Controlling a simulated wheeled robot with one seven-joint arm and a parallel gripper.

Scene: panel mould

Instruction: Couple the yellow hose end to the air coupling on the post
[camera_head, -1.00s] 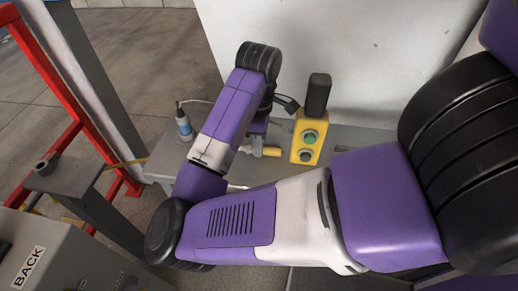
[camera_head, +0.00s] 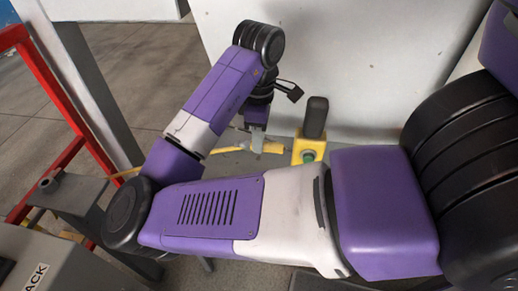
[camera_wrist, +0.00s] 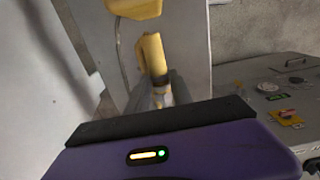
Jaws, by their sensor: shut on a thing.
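My gripper (camera_head: 257,143) points down near the middle of the head view, shut on the yellow hose end (camera_head: 273,147). The hose end lies roughly sideways in the jaws, its yellow body sticking out to the right. In the wrist view the yellow hose end (camera_wrist: 152,55) shows beyond my purple gripper body, and the fingertips are mostly hidden. A grey post (camera_head: 75,195) stands at the left, well apart from my gripper. The air coupling (camera_head: 48,182) appears as a small round fitting on its top plate.
A red frame (camera_head: 70,170) and a grey labelled cabinet (camera_head: 25,265) stand left. The wrist view shows a control panel (camera_wrist: 280,105).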

